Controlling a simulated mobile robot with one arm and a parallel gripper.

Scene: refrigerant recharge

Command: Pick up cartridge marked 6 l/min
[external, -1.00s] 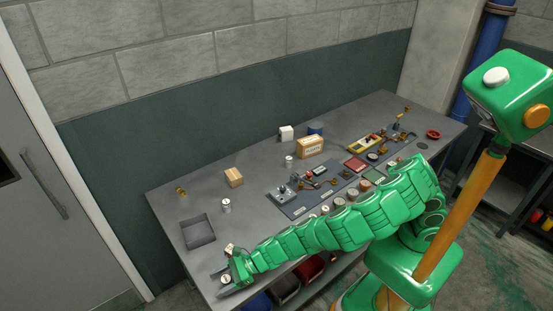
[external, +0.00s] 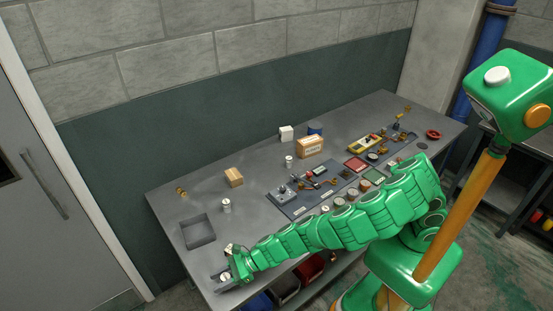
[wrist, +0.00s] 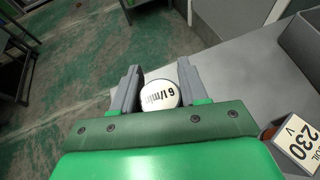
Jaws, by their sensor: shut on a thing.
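The cartridge (wrist: 160,94) shows in the wrist view as a round white top with the dark marking "6 l/min". It sits between the two grey fingers of my gripper (wrist: 160,80), close to the palm. My gripper is shut on it. In the external view my gripper (external: 222,278) is at the near left corner of the workbench, and the cartridge is a small pale spot there (external: 226,276). The lower part of the cartridge is hidden, and I cannot tell whether it touches the bench.
A block marked "230 V" (wrist: 299,143) lies close right of my gripper. A grey tray (external: 198,231) and a small white can (external: 226,206) stand farther back on the workbench (external: 262,208). The bench edge is close, with floor beyond it.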

